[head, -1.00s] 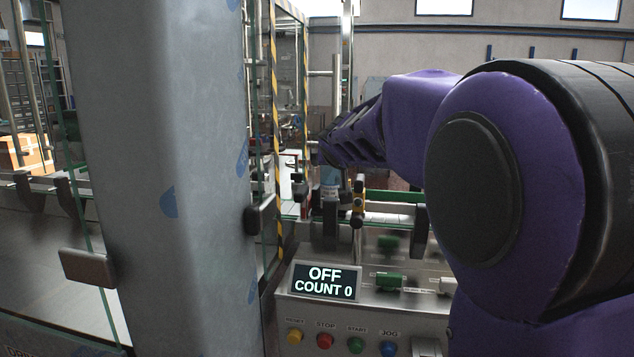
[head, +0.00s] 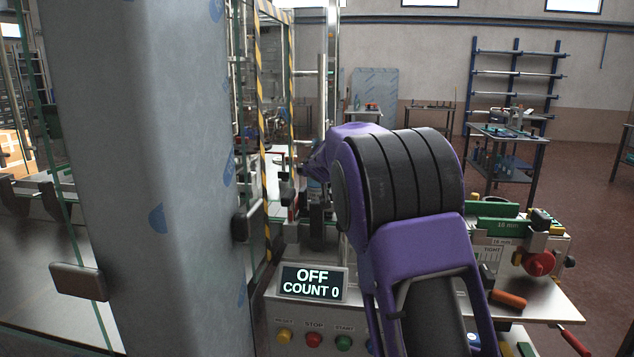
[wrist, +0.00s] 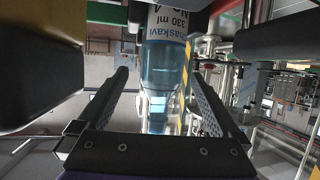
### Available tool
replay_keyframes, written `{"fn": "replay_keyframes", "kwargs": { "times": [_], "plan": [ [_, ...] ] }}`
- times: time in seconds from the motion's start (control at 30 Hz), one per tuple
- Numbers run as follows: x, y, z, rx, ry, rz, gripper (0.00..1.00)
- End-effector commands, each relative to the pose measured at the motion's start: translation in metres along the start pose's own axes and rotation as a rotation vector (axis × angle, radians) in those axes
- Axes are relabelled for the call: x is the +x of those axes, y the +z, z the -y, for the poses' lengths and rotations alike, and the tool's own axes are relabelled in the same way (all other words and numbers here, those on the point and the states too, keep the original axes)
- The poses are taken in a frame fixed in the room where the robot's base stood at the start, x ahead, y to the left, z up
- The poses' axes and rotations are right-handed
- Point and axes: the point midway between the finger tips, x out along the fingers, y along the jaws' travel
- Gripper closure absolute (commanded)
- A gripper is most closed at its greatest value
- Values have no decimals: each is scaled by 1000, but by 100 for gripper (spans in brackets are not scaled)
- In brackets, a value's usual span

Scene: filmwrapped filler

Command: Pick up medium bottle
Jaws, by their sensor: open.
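A clear, bluish bottle (wrist: 162,68) with a printed label reading "330 ml" shows upside down in the wrist view, at the top centre. My gripper (wrist: 159,74) is open, with one dark finger on each side of the bottle in the picture. Gaps show between the fingers and the bottle. I cannot tell how deep the bottle sits between the fingertips. In the head view my purple arm covers most of the gripper and the bottle.
A grey upright panel (head: 135,180) and a glass guard stand at the left. A control box with an "OFF COUNT 0" display (head: 311,282) is in front. A bench device with a red knob (head: 540,263) stands at the right. Shelves and tables are farther back.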

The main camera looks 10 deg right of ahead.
Motion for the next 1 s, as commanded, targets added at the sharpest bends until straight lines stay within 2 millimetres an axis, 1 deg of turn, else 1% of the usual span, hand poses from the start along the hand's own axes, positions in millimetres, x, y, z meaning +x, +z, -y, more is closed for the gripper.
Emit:
{"fn": "replay_keyframes", "kwargs": {
  "times": [0.1,0.2,0.3,0.4,0.6,0.67,0.7,0.87,1.0],
  "plan": [
    [17,-2,2,-2,1,2,0],
    [29,-2,2,0,1,2,0],
    [37,-2,2,-1,0,2,0],
    [40,-1,3,-1,0,1,0],
    [41,-1,3,-1,0,1,0],
    [40,-1,3,-1,0,1,9],
    [40,-1,3,-1,0,1,16],
    [40,-1,3,-1,0,1,45],
    [40,-1,3,-1,0,1,70]
  ]
}}
